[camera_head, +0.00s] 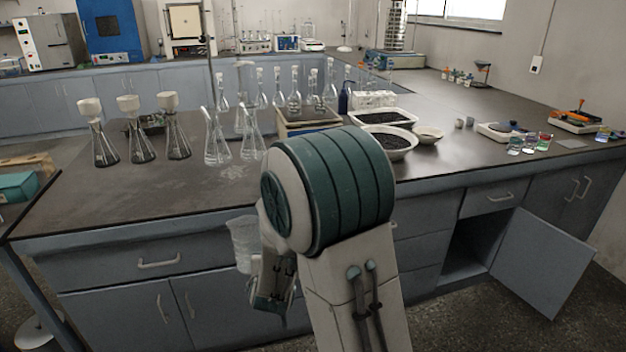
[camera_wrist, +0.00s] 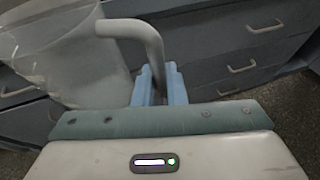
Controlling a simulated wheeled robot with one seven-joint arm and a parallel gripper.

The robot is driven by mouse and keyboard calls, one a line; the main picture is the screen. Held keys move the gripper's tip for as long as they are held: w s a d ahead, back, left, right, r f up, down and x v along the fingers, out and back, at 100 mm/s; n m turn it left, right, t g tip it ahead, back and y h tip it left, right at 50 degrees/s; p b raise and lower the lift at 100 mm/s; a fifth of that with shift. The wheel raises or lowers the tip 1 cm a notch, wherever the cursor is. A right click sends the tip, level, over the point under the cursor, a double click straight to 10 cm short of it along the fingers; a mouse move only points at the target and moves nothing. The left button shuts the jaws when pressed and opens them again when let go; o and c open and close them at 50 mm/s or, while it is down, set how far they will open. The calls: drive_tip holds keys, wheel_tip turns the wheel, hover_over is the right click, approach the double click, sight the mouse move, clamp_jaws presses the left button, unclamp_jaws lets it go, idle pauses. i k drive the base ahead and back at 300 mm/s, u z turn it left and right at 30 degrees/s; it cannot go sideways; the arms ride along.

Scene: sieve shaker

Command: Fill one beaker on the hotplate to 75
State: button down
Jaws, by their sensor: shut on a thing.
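My gripper (camera_wrist: 163,85) is shut on the curved handle (camera_wrist: 135,30) of a clear beaker or jug. That clear beaker (camera_wrist: 70,65) fills the upper left of the wrist view, and its contents cannot be told. In the head view the beaker (camera_head: 243,243) hangs in front of the bench's drawers, below the bench top's front edge. My gripper (camera_head: 268,290) is partly hidden by my own arm there.
Three funnel-topped flasks (camera_head: 130,140) stand at the bench's left, with several clear flasks (camera_head: 216,140) to their right. Two dishes of dark grains (camera_head: 388,140) sit right of my arm. A cupboard door (camera_head: 543,262) stands open at lower right. The bench top (camera_head: 100,205) is clear at front left.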

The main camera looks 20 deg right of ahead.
sight(320, 100)
drive_tip(key=z, duration=0.5)
drive_tip(key=k, duration=0.6)
drive_tip(key=z, duration=0.65)
drive_tip(key=i, duration=0.7)
drive_tip(key=u, duration=0.85)
drive_tip(key=i, duration=0.55)
drive_tip(key=u, duration=0.6)
